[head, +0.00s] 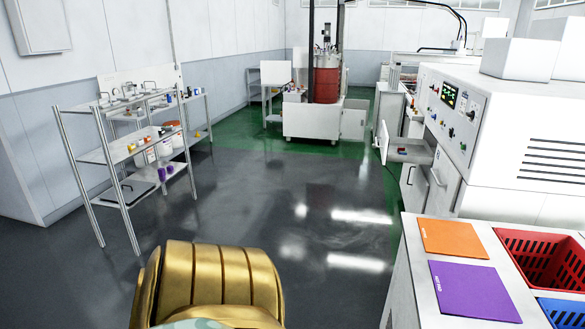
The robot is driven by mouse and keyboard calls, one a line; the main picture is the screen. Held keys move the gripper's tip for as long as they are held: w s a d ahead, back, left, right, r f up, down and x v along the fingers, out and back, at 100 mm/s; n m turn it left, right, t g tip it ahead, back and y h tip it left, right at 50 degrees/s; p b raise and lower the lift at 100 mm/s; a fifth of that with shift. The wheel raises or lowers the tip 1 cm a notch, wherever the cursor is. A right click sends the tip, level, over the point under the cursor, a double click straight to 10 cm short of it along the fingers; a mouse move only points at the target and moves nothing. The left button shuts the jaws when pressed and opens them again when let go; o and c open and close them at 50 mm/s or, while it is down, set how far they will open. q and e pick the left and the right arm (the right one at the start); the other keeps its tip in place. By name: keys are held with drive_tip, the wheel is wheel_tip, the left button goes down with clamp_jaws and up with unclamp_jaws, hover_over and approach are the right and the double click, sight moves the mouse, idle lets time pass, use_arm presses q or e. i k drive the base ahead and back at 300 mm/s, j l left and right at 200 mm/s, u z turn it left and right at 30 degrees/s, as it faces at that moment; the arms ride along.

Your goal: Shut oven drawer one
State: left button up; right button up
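An open drawer (408,150) sticks out to the left from the white machine, the oven by its look (475,125), at the right of the head view. Its front panel (384,142) stands well clear of the cabinet, and small items lie inside. I cannot read a number on it. Below and nearer, cabinet fronts with handles (437,178) look closed. Neither of my grippers is in view. The drawer is some distance ahead and to the right.
A metal shelf rack (110,160) with bottles stands at the left. A bench (415,280) with orange (453,238) and purple mats (474,291) and red (540,258) and blue crates (563,313) fills the near right. A red drum (326,84) stands far ahead. The dark floor (300,220) between is clear.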

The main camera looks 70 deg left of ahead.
sight(419, 152)
drive_tip(key=k+j+u, duration=0.15)
drive_tip(key=k+u, duration=0.25)
drive_tip(key=k, duration=0.25)
drive_tip(key=i+j+u, duration=0.15)
drive_tip(key=u, duration=0.2)
drive_tip(key=i+j+u, duration=0.2)
drive_tip(key=u, duration=0.15)
drive_tip(key=i+j+u, duration=0.2)
drive_tip(key=u, duration=0.2)
drive_tip(key=i+j, duration=0.15)
drive_tip(key=i, duration=0.4)
drive_tip(key=i+j, duration=0.2)
drive_tip(key=i, duration=0.35)
drive_tip(key=i+j, duration=0.15)
drive_tip(key=i, duration=0.4)
drive_tip(key=i+j, duration=0.2)
drive_tip(key=i, duration=0.3)
drive_tip(key=i+j+z, duration=0.1)
drive_tip(key=i+z, duration=0.2)
